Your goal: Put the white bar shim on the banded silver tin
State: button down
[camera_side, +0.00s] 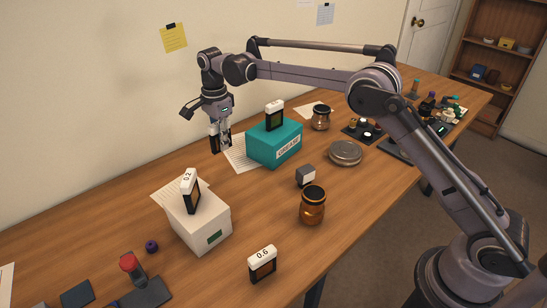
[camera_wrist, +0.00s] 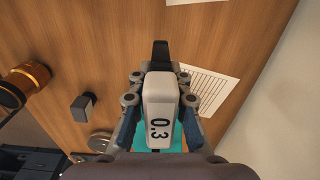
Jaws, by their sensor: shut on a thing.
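My gripper (camera_side: 220,138) is shut on a white-capped shim marked 0.3 (camera_wrist: 159,105), with a dark lower part. It holds the shim in the air, left of the teal box in the side view. The banded silver tin (camera_side: 345,153) is a low round tin with a bare lid, standing on the table right of the teal box. Part of the tin shows at the lower left in the wrist view (camera_wrist: 98,141). In the side view the fingers partly hide the held shim, and its number cannot be read there.
The teal box (camera_side: 262,150) carries another white-capped piece (camera_side: 274,108). A white box (camera_side: 190,232) carries a 0.2 piece (camera_side: 190,180); a 0.6 piece (camera_side: 262,255) stands in front. A grey cube (camera_side: 305,176), amber jar (camera_side: 313,212) and glass jar (camera_side: 320,120) stand around the tin.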

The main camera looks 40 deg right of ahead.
notch_tip(320, 180, up, 9)
jog(key=shift+f, duration=0.2)
jog(key=s+d+r, duration=0.1)
jog(key=s+d, duration=0.2)
jog(key=d, duration=0.9)
jog(key=s+d+r, duration=0.1)
jog(key=s+d, duration=0.3)
jog(key=d, duration=0.9)
jog(key=s+d+f, duration=0.2)
jog(key=s+d, duration=1.5)
jog(key=s, duration=0.4)
send_over(346, 149)
notch_tip(346, 149, down, 12)
jog(key=shift+d+r, duration=0.1)
jog(key=shift+d, duration=0.05)
jog(key=shift+f, duration=2.1)
jog(key=shift+f, duration=0.1)
